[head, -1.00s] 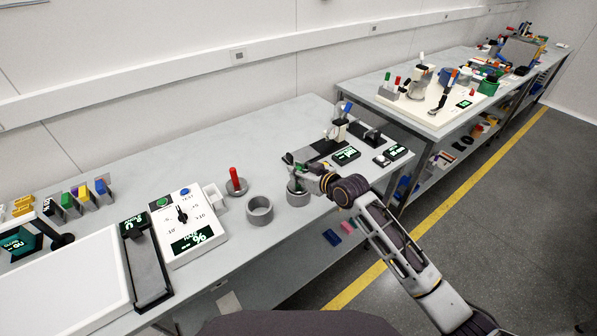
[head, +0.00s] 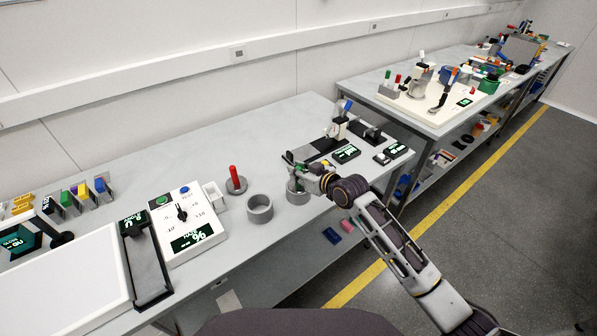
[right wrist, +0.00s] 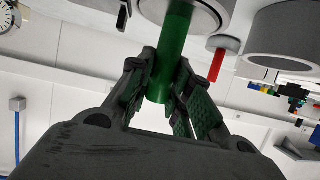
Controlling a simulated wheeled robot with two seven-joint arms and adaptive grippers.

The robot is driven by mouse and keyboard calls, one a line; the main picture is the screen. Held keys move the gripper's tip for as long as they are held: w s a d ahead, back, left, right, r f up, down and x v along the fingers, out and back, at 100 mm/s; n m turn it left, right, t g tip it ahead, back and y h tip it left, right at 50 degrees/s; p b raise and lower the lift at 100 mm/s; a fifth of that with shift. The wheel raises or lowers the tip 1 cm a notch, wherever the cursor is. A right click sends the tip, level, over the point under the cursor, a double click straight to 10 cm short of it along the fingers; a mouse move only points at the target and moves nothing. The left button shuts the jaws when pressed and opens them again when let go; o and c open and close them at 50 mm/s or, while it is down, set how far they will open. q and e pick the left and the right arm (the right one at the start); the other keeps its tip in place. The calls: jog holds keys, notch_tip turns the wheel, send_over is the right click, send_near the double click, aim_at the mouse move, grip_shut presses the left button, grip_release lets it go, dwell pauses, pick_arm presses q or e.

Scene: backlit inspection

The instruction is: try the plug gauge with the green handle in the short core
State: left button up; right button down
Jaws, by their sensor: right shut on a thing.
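The plug gauge with the green handle (right wrist: 174,55) is between the fingers of my right gripper (head: 300,172), which is shut on it. In the right wrist view the gripper (right wrist: 168,95) holds the green handle, which runs up to a grey ring-shaped core (right wrist: 213,14). In the head view this core (head: 298,198) stands on the bench directly under the gripper, partly hidden by it. I cannot tell whether the gauge's tip is inside the bore. A second grey core (head: 260,209) stands to its left, empty and apart. My left gripper is not in view.
A red-handled gauge (head: 235,178) stands upright in a round grey base behind the cores. A white dial box (head: 184,225) and small white tray (head: 214,195) are to the left. Dark instruments with green displays (head: 347,153) lie beyond the gripper. The bench's front edge is close.

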jog(key=shift+f, duration=0.5)
dwell(0.8)
jog(key=shift+r+p, duration=3.15)
jog(key=shift+r, duration=0.35)
dwell(0.7)
jog(key=shift+r+p, duration=1.15)
jog(key=shift+r, duration=1.25)
